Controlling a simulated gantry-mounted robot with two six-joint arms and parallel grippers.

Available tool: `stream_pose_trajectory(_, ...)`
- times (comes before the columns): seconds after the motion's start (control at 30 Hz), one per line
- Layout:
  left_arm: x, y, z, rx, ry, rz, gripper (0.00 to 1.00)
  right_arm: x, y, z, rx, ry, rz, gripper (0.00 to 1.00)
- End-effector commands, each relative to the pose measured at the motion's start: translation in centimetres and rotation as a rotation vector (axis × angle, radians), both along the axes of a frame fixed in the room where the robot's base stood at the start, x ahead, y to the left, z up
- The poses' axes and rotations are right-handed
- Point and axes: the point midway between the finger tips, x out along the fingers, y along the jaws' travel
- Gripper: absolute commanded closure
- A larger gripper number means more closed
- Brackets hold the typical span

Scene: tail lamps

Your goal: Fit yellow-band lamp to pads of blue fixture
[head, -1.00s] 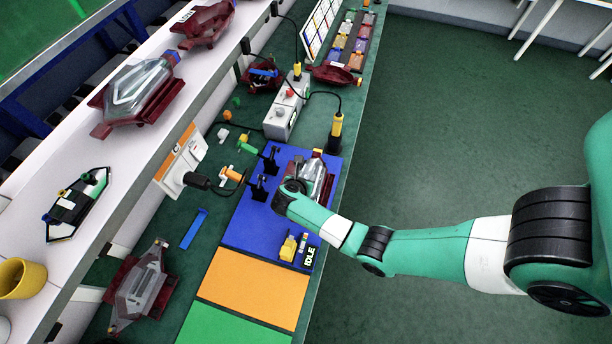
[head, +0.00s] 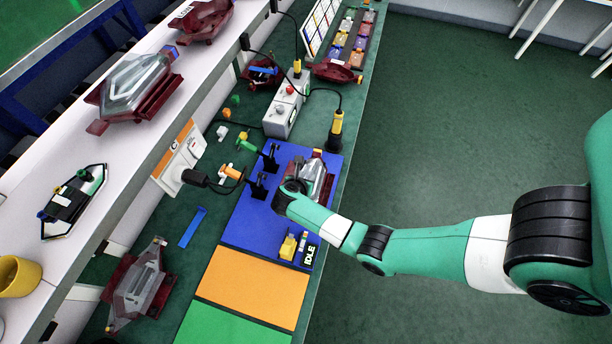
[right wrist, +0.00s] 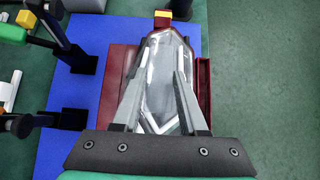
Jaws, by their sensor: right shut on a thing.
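The lamp with a yellow band (right wrist: 162,15) has a clear lens (right wrist: 160,75) and dark red parts beside it. It lies over the blue fixture (head: 262,225), near the fixture's right edge in the head view (head: 322,172). My right gripper (right wrist: 163,78) is shut on this lamp, with one finger along each side of the lens. In the head view my right gripper (head: 297,186) partly covers the lamp. The pads under the lamp are hidden, and I cannot tell whether it touches them. My left gripper is not in view.
Black clamps (head: 262,182) with green (head: 247,146) and orange (head: 232,173) handles stand left of the lamp. A yellow-black tool (head: 336,130) stands behind it. A small yellow piece (head: 288,247) sits in front. An orange panel (head: 254,282) lies clear. Another lamp (head: 138,283) lies left.

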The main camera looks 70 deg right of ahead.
Motion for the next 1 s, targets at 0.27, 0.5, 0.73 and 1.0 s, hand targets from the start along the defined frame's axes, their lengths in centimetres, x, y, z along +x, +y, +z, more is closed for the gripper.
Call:
stream_pose_trajectory(0.27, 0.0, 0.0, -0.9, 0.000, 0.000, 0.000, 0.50, 0.1, 0.0, -1.0, -0.002, -0.002, 0.000, 1.00)
stream_pose_trajectory(0.5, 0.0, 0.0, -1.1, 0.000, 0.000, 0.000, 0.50, 0.0, 0.0, -1.4, -0.002, -0.002, 0.000, 1.00)
stream_pose_trajectory(0.73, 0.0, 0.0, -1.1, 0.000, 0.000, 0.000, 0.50, 0.0, 0.0, -1.3, -0.002, -0.002, 0.000, 1.00)
stream_pose_trajectory(1.0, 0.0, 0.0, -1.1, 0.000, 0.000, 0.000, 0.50, 0.1, 0.0, -1.3, -0.002, -0.002, 0.000, 0.51)
